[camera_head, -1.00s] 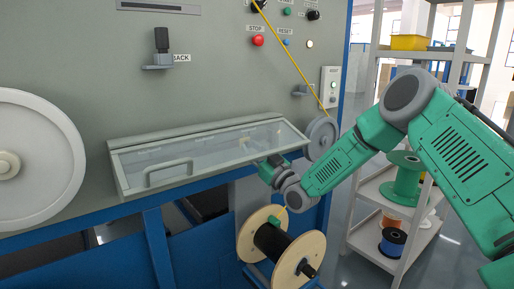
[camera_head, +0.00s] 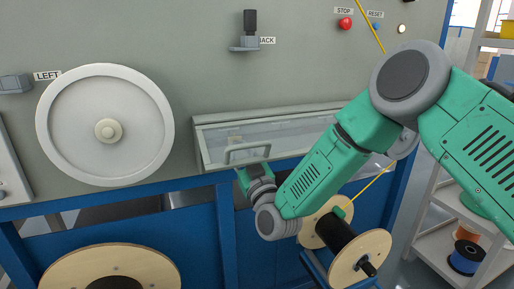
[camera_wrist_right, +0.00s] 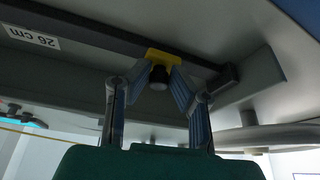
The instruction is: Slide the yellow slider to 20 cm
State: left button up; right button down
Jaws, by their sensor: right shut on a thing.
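In the right wrist view the yellow slider (camera_wrist_right: 168,56) sits on a dark rail (camera_wrist_right: 95,40) on the machine's underside. A dark round knob (camera_wrist_right: 159,75) sticks out from it. My right gripper (camera_wrist_right: 160,70) is shut on the knob, one finger on each side. My left gripper is not in view.
A white wheel (camera_head: 105,125) and a black lever (camera_head: 249,25) are on the grey panel. A yellow cable (camera_head: 372,27) runs down on the right. A storage shelf (camera_head: 440,235) stands at the right.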

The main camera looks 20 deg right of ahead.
jog(key=shift+a+r, duration=0.4)
jog(key=shift+r, duration=0.1)
jog(key=c, duration=1.4)
grip_release()
jog(key=shift+a, duration=0.1)
jog(key=shift+c, duration=0.2)
jog(key=shift+f, duration=0.25)
jog(key=v, duration=1.2)
